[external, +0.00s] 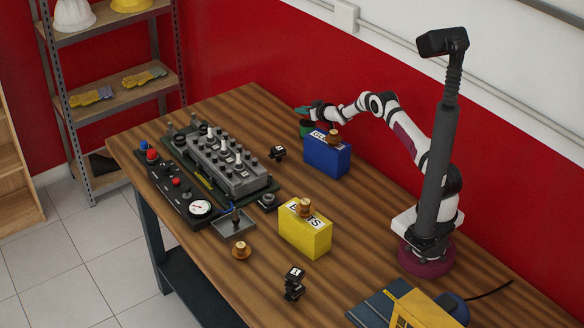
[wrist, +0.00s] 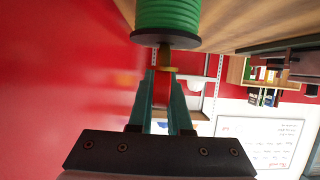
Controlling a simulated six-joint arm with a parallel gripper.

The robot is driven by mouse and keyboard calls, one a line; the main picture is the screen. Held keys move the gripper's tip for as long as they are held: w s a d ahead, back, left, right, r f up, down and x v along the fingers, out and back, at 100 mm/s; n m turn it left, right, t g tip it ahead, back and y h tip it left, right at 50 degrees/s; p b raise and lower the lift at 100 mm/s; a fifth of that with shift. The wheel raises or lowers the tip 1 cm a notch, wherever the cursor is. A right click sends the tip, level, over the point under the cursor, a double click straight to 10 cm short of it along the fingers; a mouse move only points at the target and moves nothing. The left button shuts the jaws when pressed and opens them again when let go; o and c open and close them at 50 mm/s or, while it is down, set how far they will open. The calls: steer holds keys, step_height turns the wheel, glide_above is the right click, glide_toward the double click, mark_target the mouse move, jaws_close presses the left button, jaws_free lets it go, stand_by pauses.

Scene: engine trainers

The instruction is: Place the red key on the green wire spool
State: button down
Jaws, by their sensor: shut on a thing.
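The green wire spool (external: 305,130) stands at the far edge of the table by the red wall, partly hidden behind the blue box. In the wrist view the spool (wrist: 168,16) shows at the top, with green windings and a dark flange. My gripper (external: 302,110) is right at the spool in the external view. In the wrist view my gripper's teal fingers (wrist: 161,90) are shut on the red key (wrist: 161,88). The key's brass-coloured part (wrist: 164,58) reaches to the spool's flange. I cannot tell whether they touch.
A blue box (external: 327,158) with a brass-coloured knob-like piece on top stands close in front of the spool. A yellow box (external: 305,233) and an engine trainer (external: 225,165) are farther away. Small black blocks (external: 277,153) lie on the table (external: 245,100).

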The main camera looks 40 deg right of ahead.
steer(key=c, duration=0.9)
jaws_free()
steer(key=shift+o, duration=0.2)
steer(key=shift+r, duration=0.15)
steer(key=s+a+r+m+g, duration=0.15)
steer(key=s+r, duration=0.25)
steer(key=s, duration=0.5)
steer(key=s+a+r+m+g+h, duration=0.15)
steer(key=s+r, duration=0.25)
steer(key=s, duration=0.4)
steer(key=s+r+g, duration=0.2)
steer(key=s+r, duration=0.2)
steer(key=s, duration=0.5)
steer(key=s+a+m+g+y, duration=0.1)
steer(key=s+a+g, duration=0.2)
steer(key=s, duration=0.8)
steer(key=s+a+r+g+y, duration=0.1)
steer(key=s+a, duration=0.3)
steer(key=s, duration=0.7)
steer(key=s+a+r+m+g+y, duration=0.1)
steer(key=s+a+g, duration=0.2)
steer(key=s, duration=0.8)
steer(key=shift+a+r+m+g, duration=0.25)
steer(key=shift+m+g, duration=0.05)
steer(key=shift+g, duration=0.5)
